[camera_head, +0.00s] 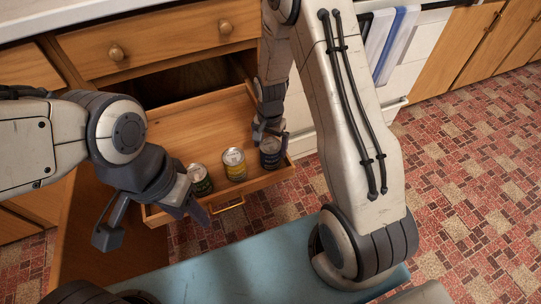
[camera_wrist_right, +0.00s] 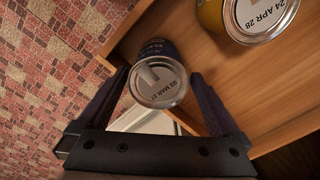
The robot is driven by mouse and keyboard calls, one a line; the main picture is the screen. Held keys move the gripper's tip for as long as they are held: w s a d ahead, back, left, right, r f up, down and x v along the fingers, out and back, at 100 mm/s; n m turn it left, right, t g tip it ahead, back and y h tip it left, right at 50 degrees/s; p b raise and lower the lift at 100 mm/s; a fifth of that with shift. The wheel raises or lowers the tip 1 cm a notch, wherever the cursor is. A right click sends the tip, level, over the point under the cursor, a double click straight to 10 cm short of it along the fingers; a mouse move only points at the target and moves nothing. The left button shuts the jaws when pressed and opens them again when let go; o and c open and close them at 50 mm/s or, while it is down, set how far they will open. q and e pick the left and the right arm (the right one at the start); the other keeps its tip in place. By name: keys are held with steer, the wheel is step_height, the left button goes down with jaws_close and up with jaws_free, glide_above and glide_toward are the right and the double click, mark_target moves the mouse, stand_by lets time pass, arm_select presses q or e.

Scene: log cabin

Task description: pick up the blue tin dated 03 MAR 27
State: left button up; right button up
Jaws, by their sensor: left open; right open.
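The blue tin (camera_head: 270,155) stands at the right end of a row of three tins in the open drawer. In the right wrist view the blue tin (camera_wrist_right: 158,88) shows the date 03 MAR 27 on its lid. My right gripper (camera_head: 270,133) is open over it, with one finger on each side of the tin in the wrist view; I cannot tell whether either finger touches it. My left gripper (camera_head: 150,222) is open and empty, at the drawer's front left.
A yellow tin (camera_head: 233,165) stands left of the blue one; its lid (camera_wrist_right: 262,15) reads 24 APR 28. A dark green tin (camera_head: 200,182) stands further left, close to my left gripper. The wooden drawer (camera_head: 190,138) has free floor behind the tins.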

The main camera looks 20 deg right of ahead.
step_height(320, 180, down, 4)
steer(key=shift+s+r+b, duration=0.1)
steer(key=shift+b, duration=0.5)
jaws_close()
steer(key=shift+r, duration=0.15)
